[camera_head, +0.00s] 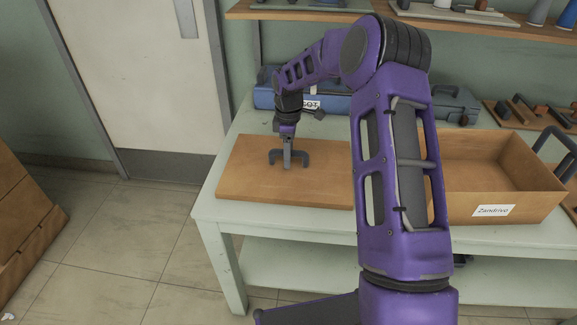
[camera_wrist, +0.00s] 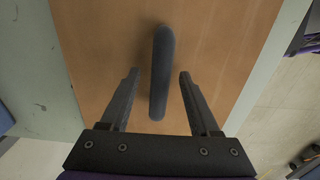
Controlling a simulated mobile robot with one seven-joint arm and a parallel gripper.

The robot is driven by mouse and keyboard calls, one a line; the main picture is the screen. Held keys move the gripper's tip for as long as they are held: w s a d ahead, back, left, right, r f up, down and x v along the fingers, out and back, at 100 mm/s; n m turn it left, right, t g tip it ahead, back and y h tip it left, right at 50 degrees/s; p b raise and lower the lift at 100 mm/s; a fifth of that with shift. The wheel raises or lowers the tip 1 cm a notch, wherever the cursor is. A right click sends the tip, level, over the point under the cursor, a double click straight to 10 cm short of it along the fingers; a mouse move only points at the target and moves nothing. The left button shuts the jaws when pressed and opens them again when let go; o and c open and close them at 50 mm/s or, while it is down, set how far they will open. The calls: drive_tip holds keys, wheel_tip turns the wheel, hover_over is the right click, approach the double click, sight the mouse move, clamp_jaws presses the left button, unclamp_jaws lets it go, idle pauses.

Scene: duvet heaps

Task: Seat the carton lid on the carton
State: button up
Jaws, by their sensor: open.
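The carton lid (camera_head: 250,178) is a flat brown board lying on the left of the pale table. A dark grey arched handle (camera_head: 304,156) stands on it. The carton (camera_head: 455,207) is an open brown box labelled "Zandrivo" at the right, partly hidden behind my arm. My gripper (camera_head: 288,160) points down over the lid at its handle. In the wrist view, my open gripper (camera_wrist: 160,76) has one finger on each side of the handle (camera_wrist: 162,55), with gaps on both sides. The lid (camera_wrist: 215,40) fills the middle of that view.
The pale green table (camera_head: 213,207) has a lower shelf. A blue case (camera_head: 268,97) lies behind the lid. A tray with small wooden items (camera_head: 525,113) is at the back right, and a wall shelf (camera_head: 300,14) hangs above. Open floor lies to the left.

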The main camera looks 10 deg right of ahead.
drive_tip(key=shift+r, duration=0.1)
clamp_jaws()
idle(0.3)
